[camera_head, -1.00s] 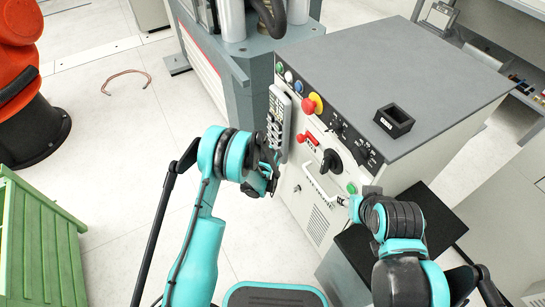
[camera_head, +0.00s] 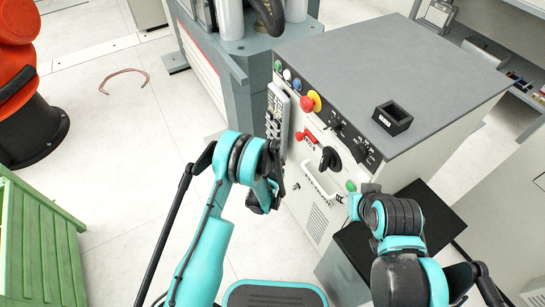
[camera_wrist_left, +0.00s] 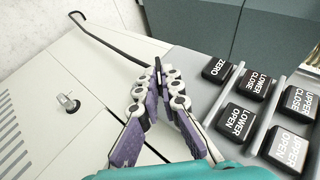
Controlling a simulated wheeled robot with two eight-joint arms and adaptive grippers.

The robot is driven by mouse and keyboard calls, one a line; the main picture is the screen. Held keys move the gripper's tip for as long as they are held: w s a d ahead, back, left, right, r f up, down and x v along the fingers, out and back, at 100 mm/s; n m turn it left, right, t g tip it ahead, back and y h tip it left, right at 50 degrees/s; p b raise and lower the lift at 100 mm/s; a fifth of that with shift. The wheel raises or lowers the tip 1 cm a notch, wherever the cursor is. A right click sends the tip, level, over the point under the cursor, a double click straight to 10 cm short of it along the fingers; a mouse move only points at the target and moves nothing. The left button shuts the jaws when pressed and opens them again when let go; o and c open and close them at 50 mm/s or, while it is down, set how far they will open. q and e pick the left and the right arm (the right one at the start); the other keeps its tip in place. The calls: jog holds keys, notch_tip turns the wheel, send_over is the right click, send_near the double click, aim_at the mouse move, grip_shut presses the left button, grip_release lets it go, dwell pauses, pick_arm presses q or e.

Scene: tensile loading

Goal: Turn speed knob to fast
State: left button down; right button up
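The control cabinet (camera_head: 440,62) has a dark strip with several small knobs (camera_head: 364,151) along its front top edge. A larger black rotary knob (camera_head: 329,158) is on the front face below. Which one is the speed knob cannot be read. My left gripper (camera_head: 264,205) is beside the cabinet front, left of and below these knobs.
A keypad pendant (camera_head: 277,115) hangs on the cabinet's left side; its labelled buttons (camera_wrist_left: 236,122) show in the left wrist view. A red and yellow emergency stop (camera_head: 311,101), a red switch (camera_head: 306,135) and a white handle (camera_head: 320,182) are nearby. A black holder (camera_head: 393,118) sits on top.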

pick_arm(q)
jog(key=c, duration=1.7)
grip_release()
